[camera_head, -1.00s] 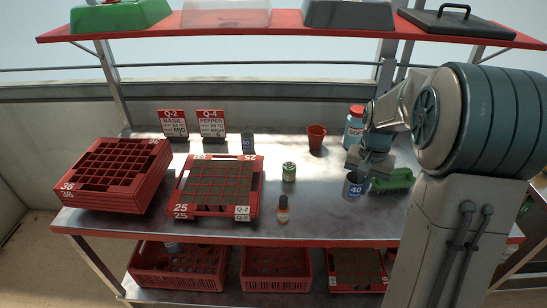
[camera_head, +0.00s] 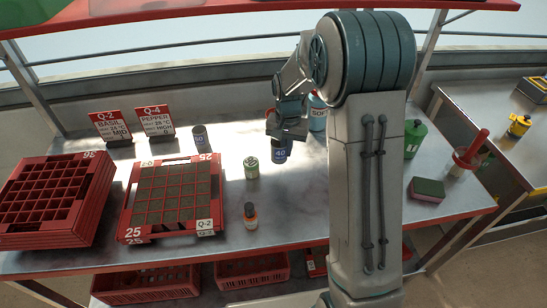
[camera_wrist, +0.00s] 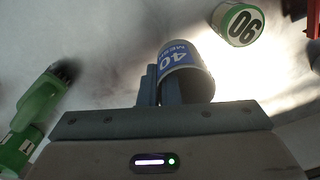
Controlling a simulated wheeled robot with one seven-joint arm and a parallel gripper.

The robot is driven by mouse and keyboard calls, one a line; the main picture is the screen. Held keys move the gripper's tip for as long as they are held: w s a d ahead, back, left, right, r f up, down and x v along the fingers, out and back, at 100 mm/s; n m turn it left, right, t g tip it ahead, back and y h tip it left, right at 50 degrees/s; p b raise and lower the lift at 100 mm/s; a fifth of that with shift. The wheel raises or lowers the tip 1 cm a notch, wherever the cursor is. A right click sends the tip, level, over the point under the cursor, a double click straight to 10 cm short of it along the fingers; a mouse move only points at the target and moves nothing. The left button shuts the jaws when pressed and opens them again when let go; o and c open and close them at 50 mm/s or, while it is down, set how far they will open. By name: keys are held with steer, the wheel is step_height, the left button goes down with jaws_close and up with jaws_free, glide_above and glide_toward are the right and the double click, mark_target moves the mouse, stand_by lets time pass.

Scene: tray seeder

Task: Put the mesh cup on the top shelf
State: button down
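The mesh cup (camera_head: 281,153) is a small grey cup with a blue label reading 40. My gripper (camera_head: 287,127) is shut on it and holds it above the table, right of the green-labelled jar (camera_head: 251,167). In the wrist view the cup (camera_wrist: 187,72) shows beyond the close-set fingers (camera_wrist: 160,90), which appear to pinch its wall. The top shelf (camera_head: 200,14) is a red-edged board along the upper edge of the head view; only its front part shows, and what stands on it is mostly out of view.
A similar grey cup (camera_head: 201,138) stands by the sign cards (camera_head: 157,123). Red seed trays (camera_head: 45,236) fill the left side. A small orange-labelled bottle (camera_head: 250,215) stands near the front edge. A green brush (camera_wrist: 40,100) lies near my gripper. A sponge (camera_head: 427,190) lies at right.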

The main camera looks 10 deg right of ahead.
mark_target(277, 159)
steer(key=shift+w+a+f, duration=0.3)
steer(key=shift+a+f, duration=0.15)
steer(key=shift+a, duration=0.2)
steer(key=shift+w+a+f, duration=0.3)
steer(key=shift+a+f, duration=0.1)
steer(key=shift+a, duration=0.2)
steer(key=shift+f, duration=1.95)
steer(key=shift+f, duration=0.2)
steer(key=c, duration=1.6)
jaws_free()
steer(key=shift+c, duration=0.2)
